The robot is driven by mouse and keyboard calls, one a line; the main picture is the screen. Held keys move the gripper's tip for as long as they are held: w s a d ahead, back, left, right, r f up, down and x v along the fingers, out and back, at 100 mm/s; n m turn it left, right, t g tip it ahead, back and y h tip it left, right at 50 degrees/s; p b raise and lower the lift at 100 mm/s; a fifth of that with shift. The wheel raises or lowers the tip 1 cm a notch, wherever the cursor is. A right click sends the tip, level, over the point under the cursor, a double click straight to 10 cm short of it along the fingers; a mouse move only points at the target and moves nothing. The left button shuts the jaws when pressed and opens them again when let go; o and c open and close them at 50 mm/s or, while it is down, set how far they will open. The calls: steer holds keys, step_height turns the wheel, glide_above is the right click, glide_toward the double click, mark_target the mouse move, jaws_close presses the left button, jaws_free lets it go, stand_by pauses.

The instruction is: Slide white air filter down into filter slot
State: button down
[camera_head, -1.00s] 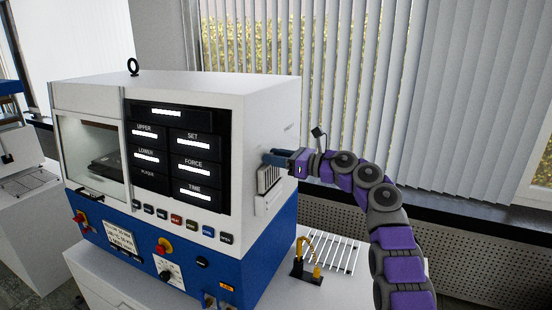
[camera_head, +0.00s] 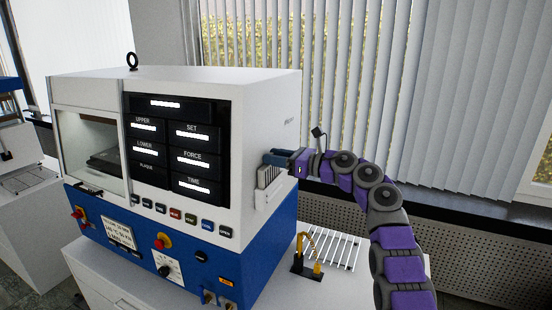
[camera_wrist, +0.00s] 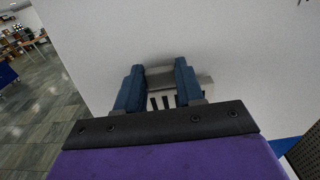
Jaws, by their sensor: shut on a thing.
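The white air filter (camera_head: 268,177) has a ribbed face and is upright at the right side wall of the press. My gripper (camera_head: 276,158) is shut on its top edge, with blue fingers on either side. The filter's lower part is at the pale filter slot (camera_head: 268,197) on that wall; how deep it sits inside cannot be told. In the wrist view, my gripper (camera_wrist: 159,84) has its two blue fingers around the filter's grey top, and the pale slatted part (camera_wrist: 163,101) shows between and below them.
The white and blue press (camera_head: 262,110) fills the left and middle. A small black stand with a yellow part (camera_head: 307,262) and a white rack (camera_head: 338,250) are on the bench to the right. Window blinds are behind my arm.

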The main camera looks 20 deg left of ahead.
mark_target(273, 171)
steer(key=shift+f+b, duration=2.15)
steer(key=shift+f, duration=0.2)
steer(key=c, duration=0.6)
jaws_free()
steer(key=shift+d, duration=0.15)
steer(key=d, duration=0.5)
steer(key=s+d, duration=0.1)
steer(key=d, duration=1.1)
steer(key=shift+s, duration=0.15)
